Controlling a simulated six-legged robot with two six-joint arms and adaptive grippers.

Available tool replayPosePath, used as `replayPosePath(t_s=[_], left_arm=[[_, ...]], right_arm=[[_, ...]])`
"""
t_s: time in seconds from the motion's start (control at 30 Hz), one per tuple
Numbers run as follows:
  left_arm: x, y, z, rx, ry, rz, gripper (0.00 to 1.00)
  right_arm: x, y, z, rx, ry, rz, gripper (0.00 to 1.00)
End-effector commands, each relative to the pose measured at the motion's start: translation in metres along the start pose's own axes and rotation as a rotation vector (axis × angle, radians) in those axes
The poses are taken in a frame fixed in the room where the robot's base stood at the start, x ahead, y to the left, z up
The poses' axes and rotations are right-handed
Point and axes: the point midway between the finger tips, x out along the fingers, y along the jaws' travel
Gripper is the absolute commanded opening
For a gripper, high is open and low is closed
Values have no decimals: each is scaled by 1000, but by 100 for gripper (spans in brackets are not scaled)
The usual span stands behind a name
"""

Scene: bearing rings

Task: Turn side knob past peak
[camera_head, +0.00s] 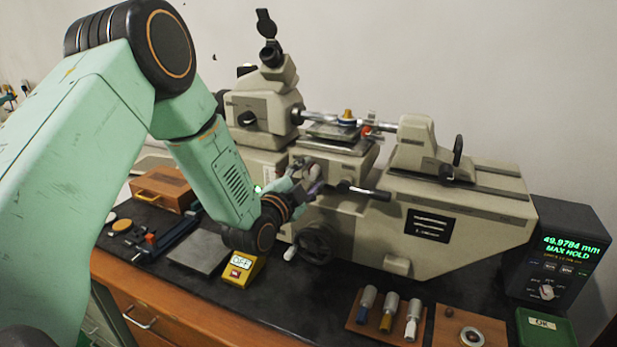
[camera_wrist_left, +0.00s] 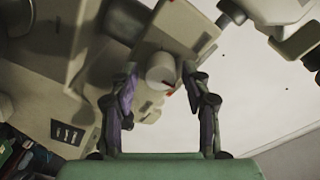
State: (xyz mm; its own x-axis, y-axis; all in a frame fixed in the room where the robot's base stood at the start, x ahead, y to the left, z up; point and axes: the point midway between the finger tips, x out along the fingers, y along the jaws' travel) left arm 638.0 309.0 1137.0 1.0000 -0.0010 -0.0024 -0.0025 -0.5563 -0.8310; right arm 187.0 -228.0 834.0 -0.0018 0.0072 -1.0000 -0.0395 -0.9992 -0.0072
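The measuring machine (camera_head: 390,235) stands on the dark bench top. In the left wrist view a pale round knob (camera_wrist_left: 161,68) with a dark and red mark sits on its side. My left gripper (camera_head: 303,178) is at the machine's near side, below the stage; it also shows in the left wrist view (camera_wrist_left: 160,75). Its fingers are apart, one on each side of the knob, with small gaps seeming to show. In the head view the gripper mostly hides the knob. The readout box (camera_head: 555,255) shows 49.9784 mm and MAX HOLD in green. My right gripper is not in view.
A black lever (camera_head: 365,192) and a dark handwheel (camera_head: 315,243) are close to my left gripper. A yellow OFF box (camera_head: 243,267) stands under my wrist. A wooden tray (camera_head: 388,318) with several pins, a ring board (camera_head: 470,333) and a green box (camera_head: 545,328) lie in front.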

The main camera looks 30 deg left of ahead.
Motion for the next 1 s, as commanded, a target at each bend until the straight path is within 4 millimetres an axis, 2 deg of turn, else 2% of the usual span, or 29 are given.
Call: replayPosePath(t_s=[0.07,0.5,0.77,1.0], left_arm=[[0,0,0,0,0,0,38],[0,0,1,-1,-3,0,1],[0,0,1,-23,-2,-1,0],[0,1,2,-138,2,-8,0]], right_arm=[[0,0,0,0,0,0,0],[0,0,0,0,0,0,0],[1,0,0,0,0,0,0],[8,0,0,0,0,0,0]])
